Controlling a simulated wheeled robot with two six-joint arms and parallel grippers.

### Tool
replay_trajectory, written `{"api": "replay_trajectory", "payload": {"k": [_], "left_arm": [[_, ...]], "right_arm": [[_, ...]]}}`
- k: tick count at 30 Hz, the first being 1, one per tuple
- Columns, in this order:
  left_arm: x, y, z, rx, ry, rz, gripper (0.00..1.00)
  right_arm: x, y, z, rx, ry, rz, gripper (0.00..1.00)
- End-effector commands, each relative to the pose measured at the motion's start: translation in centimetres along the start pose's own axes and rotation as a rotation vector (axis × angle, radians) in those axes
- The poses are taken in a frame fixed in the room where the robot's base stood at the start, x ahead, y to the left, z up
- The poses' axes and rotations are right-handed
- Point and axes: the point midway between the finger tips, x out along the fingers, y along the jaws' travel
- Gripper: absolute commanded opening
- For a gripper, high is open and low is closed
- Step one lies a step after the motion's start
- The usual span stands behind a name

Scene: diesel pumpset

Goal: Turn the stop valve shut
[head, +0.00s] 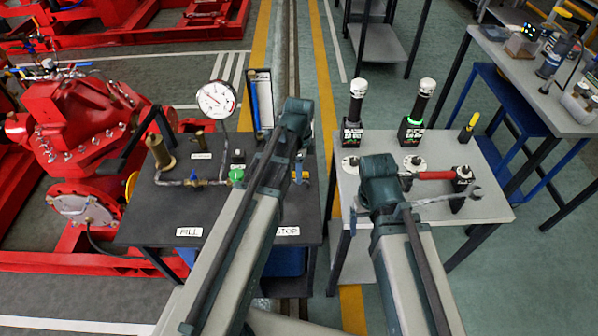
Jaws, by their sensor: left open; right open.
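The bench (145,215) at centre left carries a small pipe line with valves. Its right-hand label (287,231) is partly covered by my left arm; the visible letters look like the end of "STOP". Above that label, a small fitting with yellow and blue parts (301,174) shows just right of my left arm. It may be the stop valve, but its handle position cannot be told. A blue-handled valve (193,177) stands above the "FILL" label (189,231). Both my arms reach up from the bottom, but the fingers of neither gripper can be made out.
A dial gauge (216,99), a brass cylinder (160,151) and a green knob (236,175) stand on the bench. The right table (490,205) holds two black-and-white lamps, a red-handled tool (433,175) and a wrench (447,200). Red machinery (85,115) borders the bench's left.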

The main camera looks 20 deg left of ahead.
Motion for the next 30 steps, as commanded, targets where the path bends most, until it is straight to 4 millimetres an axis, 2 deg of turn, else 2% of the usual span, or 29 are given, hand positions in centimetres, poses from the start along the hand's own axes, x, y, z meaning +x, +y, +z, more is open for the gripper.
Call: {"api": "replay_trajectory", "payload": {"k": [2, 3, 9, 11, 12, 30], "left_arm": [[-0.05, -0.01, 0.0, 0.0, 0.0, 0.0, 0.53], [-0.05, 0.0, 0.0, 0.0, 0.0, 0.0, 0.49], [-0.05, 0.0, 0.0, 0.0, 0.0, 0.0, 0.13], [-0.05, 0.0, 0.0, 0.0, 0.0, 0.0, 0.02], [-0.05, 0.0, 0.0, 0.0, 0.0, 0.0, 0.0], [-0.04, 0.0, 0.0, 0.0, 0.0, 0.0, 0.0]], "right_arm": [[-0.05, 0.0, 0.0, 0.0, 0.0, 0.0, 0.84], [-0.05, 0.0, 0.0, 0.0, 0.0, 0.0, 0.84], [-0.05, 0.0, 0.0, 0.0, 0.0, 0.0, 0.84], [-0.05, 0.0, 0.0, 0.0, 0.0, 0.0, 0.84], [-0.05, 0.0, 0.0, 0.0, 0.0, 0.0, 0.84], [-0.04, 0.0, 0.0, 0.0, 0.0, 0.0, 0.84]]}}
